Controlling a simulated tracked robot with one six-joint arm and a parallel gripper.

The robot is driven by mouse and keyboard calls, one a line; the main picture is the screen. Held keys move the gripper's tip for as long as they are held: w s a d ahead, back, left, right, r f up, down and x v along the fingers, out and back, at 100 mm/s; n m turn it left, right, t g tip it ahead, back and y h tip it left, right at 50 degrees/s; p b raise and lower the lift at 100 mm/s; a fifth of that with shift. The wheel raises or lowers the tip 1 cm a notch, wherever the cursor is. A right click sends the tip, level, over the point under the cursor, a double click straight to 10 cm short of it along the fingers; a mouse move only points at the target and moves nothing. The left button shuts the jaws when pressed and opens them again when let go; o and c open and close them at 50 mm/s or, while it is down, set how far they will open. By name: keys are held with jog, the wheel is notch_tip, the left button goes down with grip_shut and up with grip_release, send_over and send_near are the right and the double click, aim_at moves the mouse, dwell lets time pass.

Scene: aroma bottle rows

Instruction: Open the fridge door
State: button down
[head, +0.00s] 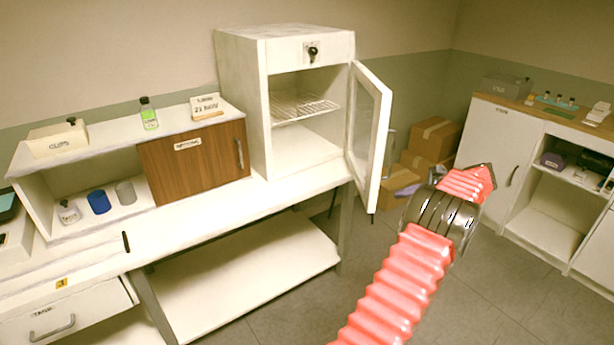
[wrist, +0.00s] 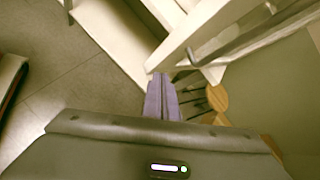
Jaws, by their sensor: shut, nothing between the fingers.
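The fridge (head: 260,105) is a white box with an empty interior and a wire shelf, standing on the white bench. Its glass-paned door (head: 378,150) stands wide open, swung out on the right side. A grey bar handle (head: 389,152) shows faintly on the door's outer side. In the wrist view, the door (wrist: 185,38) and a grey bar that looks like its handle (wrist: 245,40) are at upper right. My gripper (wrist: 163,82) has purple fingers, shut and empty, apparently near the door's edge. In the head view, my arm hides most of the gripper.
A wooden-fronted cabinet (head: 200,160) with bottles stands left of the fridge on the bench (head: 200,222). Cardboard boxes (head: 435,138) are stacked behind the door. A white counter (head: 495,140) stands at right. The floor before the bench is clear.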

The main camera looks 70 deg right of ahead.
jog(key=w+a+r+n+g+y, duration=0.1)
jog(key=w+a+r+n, duration=0.25)
jog(key=w, duration=0.55)
jog(key=w+a+r+n+y, duration=0.1)
jog(key=w+a+r+n, duration=0.1)
jog(key=w+a, duration=0.5)
jog(key=w+a+r+n+g+y, duration=0.1)
jog(key=w+a+r+n, duration=0.15)
jog(key=w, duration=0.85)
jog(key=w+a+r+n+g+y, duration=0.1)
jog(key=w+a+r+n, duration=0.25)
jog(key=w+a, duration=0.5)
jog(key=w+a+r+n+g+y, duration=0.1)
jog(key=w+a+r+n, duration=0.4)
jog(key=a, duration=0.7)
jog(key=w+a+r+n+g, duration=0.1)
jog(key=w+a+n, duration=0.15)
jog(key=a, duration=0.95)
jog(key=w+a+n, duration=0.1)
jog(key=a+n, duration=0.3)
jog(key=a, duration=0.8)
jog(key=s+a+f+n, duration=0.2)
jog(key=s+a+n, duration=0.3)
jog(key=a, duration=0.5)
jog(key=s+a+f+n+h, duration=0.1)
jog(key=s+a+f+n, duration=0.1)
jog(key=s+a+n, duration=0.4)
jog(key=a, duration=0.3)
jog(key=shift+s+a+t, duration=0.3)
jog(key=shift+a, duration=0.1)
